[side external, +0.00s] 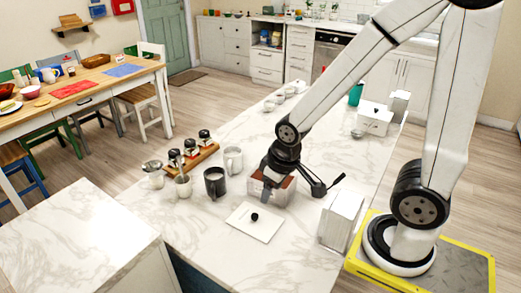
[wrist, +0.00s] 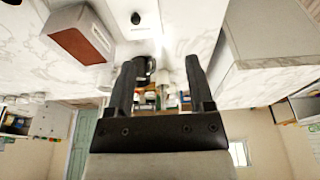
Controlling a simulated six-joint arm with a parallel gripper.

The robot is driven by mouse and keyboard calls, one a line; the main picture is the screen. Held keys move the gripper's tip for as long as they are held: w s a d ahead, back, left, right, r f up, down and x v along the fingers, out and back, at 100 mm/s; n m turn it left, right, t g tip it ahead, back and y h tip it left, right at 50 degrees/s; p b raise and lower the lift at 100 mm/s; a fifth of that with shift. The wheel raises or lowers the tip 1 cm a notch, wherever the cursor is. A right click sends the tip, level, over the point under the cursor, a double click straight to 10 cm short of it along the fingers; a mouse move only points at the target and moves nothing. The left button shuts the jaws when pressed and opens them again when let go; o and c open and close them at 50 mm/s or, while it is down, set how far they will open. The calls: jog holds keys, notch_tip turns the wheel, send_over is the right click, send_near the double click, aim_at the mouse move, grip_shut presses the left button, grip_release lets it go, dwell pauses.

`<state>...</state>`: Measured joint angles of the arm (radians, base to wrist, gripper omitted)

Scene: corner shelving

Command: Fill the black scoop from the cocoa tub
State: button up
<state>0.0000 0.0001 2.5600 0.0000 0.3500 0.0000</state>
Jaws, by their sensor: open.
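The cocoa tub (side external: 284,194) is a white box on the marble counter with reddish-brown showing. My wrist is close to the tub in the side view. A black piece with a thin bar sticks out right; I cannot tell whether it is the black scoop.
A black mug (side external: 214,184) and a white mug (side external: 233,160) stand left of the tub. A tall white box (side external: 341,218) stands at right. The front left of the counter is clear.

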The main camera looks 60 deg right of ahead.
dwell(0.3)
jog(key=shift+c, duration=0.6)
jog(key=s+d+f+m+g, duration=0.1)
jog(key=s+d+m, duration=0.1)
jog(key=d+m, duration=0.7)
jog(key=s+d+f+m, duration=0.1)
jog(key=s+d+m, duration=0.2)
jog(key=d+m, duration=0.7)
jog(key=s+d+f+m+g, duration=0.1)
jog(key=s+d+m, duration=0.2)
jog(key=d+m, duration=0.6)
jog(key=shift+s+d+f+m+g, duration=0.1)
jog(key=shift+d+f+m+g, duration=0.1)
jog(key=shift+m, duration=1.8)
jog(key=shift+d+f+m+g, duration=0.1)
jog(key=shift+f+m, duration=0.05)
jog(key=shift+m, duration=1.85)
jog(key=shift+f, duration=0.1)
jog(key=shift+f, duration=3.85)
